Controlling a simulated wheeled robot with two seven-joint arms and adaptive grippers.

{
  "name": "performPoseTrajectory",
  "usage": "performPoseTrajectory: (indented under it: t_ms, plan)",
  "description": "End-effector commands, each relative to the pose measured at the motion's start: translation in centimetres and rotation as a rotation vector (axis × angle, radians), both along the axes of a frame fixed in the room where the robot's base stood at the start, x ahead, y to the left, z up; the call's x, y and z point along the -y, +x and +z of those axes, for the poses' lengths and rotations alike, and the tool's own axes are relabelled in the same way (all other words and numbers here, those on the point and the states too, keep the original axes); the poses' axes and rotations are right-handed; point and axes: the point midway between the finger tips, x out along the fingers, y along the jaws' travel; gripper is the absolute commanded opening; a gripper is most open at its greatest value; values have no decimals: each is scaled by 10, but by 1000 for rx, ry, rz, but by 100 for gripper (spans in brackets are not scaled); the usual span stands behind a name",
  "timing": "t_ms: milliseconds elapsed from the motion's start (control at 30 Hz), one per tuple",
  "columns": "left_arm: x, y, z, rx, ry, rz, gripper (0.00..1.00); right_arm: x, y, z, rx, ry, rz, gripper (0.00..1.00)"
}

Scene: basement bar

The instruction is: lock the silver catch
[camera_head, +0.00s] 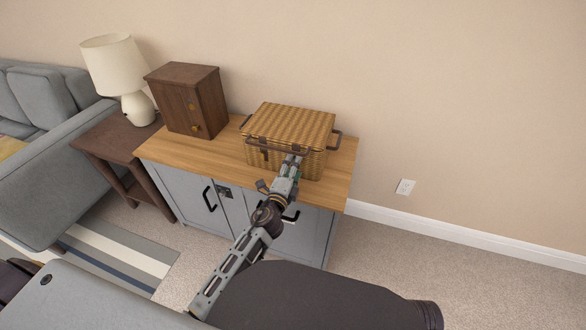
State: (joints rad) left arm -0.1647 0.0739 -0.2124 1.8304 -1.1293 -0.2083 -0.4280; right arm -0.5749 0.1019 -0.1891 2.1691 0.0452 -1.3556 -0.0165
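A small silver-grey catch (224,192) sits at the top of the grey cabinet (185,185), where its two doors meet. It is too small to tell whether it is locked. The doors look closed. My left gripper (292,160) is up and to the right of the catch, in front of the wicker basket (290,122). It covers part of the basket's front right side. Its fingers are too small to tell open from shut, and I cannot tell whether it touches the basket. My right gripper is not in view.
The lidded basket has dark handles and a dark clasp (264,154), and stands on the wooden cabinet top (225,150). A brown wooden box (185,98) stands left of it. A lamp (112,65) on a side table (115,137) and a grey sofa (65,150) are further left.

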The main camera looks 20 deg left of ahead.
Motion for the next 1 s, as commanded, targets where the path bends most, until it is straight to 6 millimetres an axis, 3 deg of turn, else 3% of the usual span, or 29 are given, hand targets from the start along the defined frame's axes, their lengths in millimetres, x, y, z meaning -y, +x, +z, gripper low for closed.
performPoseTrajectory:
  t_ms: [1000]
  plan:
    - [-2,-67,-1,-1,0,1,57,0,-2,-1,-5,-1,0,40]
